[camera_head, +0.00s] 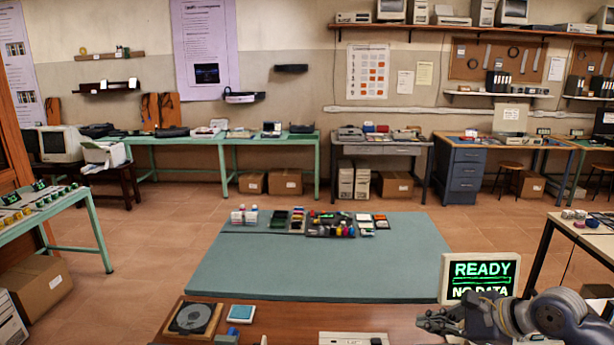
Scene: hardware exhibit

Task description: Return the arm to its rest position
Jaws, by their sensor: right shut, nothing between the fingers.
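My right gripper (436,322) is at the lower right of the head view, low over the front edge of the brown table (290,322). It is dark, points left, and its fingers are shut with nothing between them. My right arm's grey links reach in from the bottom right corner. My left gripper and left arm are not in view.
A green-grey mat (300,270) holds several small items at its far edge. A black disc unit (195,317), a light-blue square (241,313) and a white box (353,339) lie on the brown table. The mat's middle is clear. Benches line the back wall.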

